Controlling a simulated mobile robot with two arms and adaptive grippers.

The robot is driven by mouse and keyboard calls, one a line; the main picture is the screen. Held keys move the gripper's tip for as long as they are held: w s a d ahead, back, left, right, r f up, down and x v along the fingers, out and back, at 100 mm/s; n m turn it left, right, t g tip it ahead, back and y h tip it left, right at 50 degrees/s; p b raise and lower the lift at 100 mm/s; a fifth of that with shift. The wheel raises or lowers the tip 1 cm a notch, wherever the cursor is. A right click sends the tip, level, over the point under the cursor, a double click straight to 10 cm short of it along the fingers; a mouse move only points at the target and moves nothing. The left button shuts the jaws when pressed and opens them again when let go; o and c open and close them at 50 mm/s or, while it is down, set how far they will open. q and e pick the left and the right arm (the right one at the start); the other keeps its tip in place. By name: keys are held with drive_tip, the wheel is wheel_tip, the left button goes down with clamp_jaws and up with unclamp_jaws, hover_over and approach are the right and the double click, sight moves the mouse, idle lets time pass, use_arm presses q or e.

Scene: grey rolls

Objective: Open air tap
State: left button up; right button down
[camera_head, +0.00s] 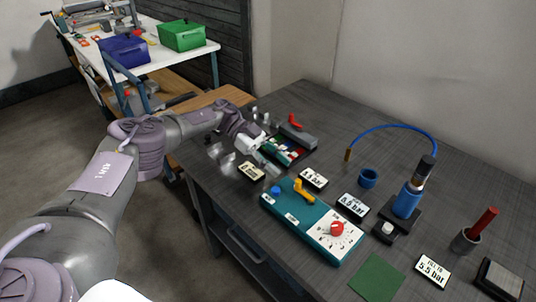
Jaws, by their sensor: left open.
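A teal control box (294,224) lies on the dark grey worktop. On it are a yellow lever (304,191), which looks like the air tap, a small blue knob (276,191) and a red knob (337,228) on a white dial. My left gripper (272,164) is open above the worktop, behind and left of the yellow lever and apart from it. It is near a dark tray of small coloured parts (290,153). The gripper's fingers are small in view and partly merge with the things behind them. My right gripper is not in view.
A blue pump-like cylinder (407,200) with a curved hose, a blue cup (368,178), a red-handled tool in a holder (483,222), a green mat (376,278) and several pressure cards (353,205) stand around the box. A white table (160,60) with bins is behind left.

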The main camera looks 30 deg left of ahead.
use_arm(q)
drive_tip(key=shift+v, duration=2.2)
